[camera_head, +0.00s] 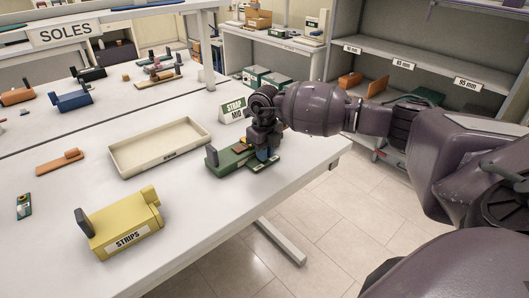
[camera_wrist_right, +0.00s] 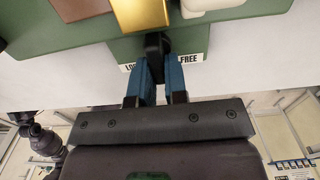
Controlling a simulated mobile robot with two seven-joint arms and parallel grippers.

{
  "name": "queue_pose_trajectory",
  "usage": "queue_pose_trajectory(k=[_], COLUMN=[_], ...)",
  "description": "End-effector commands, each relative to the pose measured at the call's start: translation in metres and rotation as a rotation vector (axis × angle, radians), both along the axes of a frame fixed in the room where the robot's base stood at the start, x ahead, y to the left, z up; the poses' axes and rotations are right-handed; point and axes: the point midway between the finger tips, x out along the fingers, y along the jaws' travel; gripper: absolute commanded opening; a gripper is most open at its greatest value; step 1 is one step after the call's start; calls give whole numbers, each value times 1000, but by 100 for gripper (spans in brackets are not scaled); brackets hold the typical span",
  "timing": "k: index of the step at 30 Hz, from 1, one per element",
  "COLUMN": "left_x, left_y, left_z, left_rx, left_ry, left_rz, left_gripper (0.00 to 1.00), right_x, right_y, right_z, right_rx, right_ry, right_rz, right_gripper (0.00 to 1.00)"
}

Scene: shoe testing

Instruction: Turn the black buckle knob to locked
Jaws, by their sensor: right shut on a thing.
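The black buckle knob (camera_wrist_right: 153,44) shows in the right wrist view between the blue fingertips of my right gripper (camera_wrist_right: 158,72). The gripper is shut on it. The knob is on the front of a green fixture (camera_wrist_right: 203,40), above a white label. "FREE" reads on the label's right, and the left word is partly hidden, starting "LO". In the head view my right gripper (camera_head: 264,152) points down at the green fixture (camera_head: 226,160) near the table's right edge and hides the knob. My left gripper is not in view.
A "STRAP MID" sign (camera_head: 234,109) stands behind the fixture. A beige tray (camera_head: 160,147) lies to its left. A yellow "STRIPS" block (camera_head: 122,226) stands at the front. The white table is clear between them. Shelves (camera_head: 400,62) stand at the back right.

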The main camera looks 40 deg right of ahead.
Motion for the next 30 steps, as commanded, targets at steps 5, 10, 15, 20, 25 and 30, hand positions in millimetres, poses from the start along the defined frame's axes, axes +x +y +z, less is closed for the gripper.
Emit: queue_pose_trajectory(k=[5, 10, 15, 20, 25, 30], left_x=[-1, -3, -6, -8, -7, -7], left_y=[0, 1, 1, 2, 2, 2], left_z=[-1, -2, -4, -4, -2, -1], left_rx=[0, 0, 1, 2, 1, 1], left_ry=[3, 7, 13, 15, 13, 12], left_rz=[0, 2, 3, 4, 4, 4], left_gripper=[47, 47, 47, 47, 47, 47], right_x=[0, 0, 0, 1, 1, 1], right_y=[0, 0, 0, 0, 0, 0], right_z=[0, 0, 1, 11, 39, 70], right_rx=[0, 0, 0, 0, 0, -1], right_ry=[0, 0, 0, -3, -5, -3], right_rz=[0, 0, 0, 0, 0, 0], right_gripper=[0, 24, 24, 24, 24, 24])
